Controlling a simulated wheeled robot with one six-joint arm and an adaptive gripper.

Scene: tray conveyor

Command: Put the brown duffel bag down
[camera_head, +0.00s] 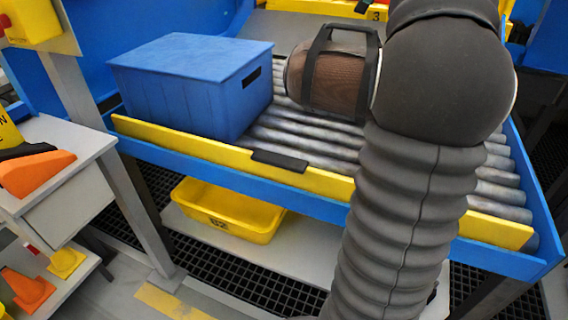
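The brown duffel bag (340,80) with black straps and a raised black handle shows over the roller conveyor (300,141), right of a blue lidded box. My dark ribbed arm covers the bag's right end and the area beyond it. My gripper is hidden behind the arm, so its fingers and any hold on the bag do not show. I cannot tell whether the bag touches the rollers or hangs just above them.
The blue box (190,90) stands on the left of the conveyor. A yellow guard rail (215,152) runs along the front edge. A yellow bin (228,208) sits on the shelf below. A white table (75,170) stands at left. Bare rollers show in front of the bag.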

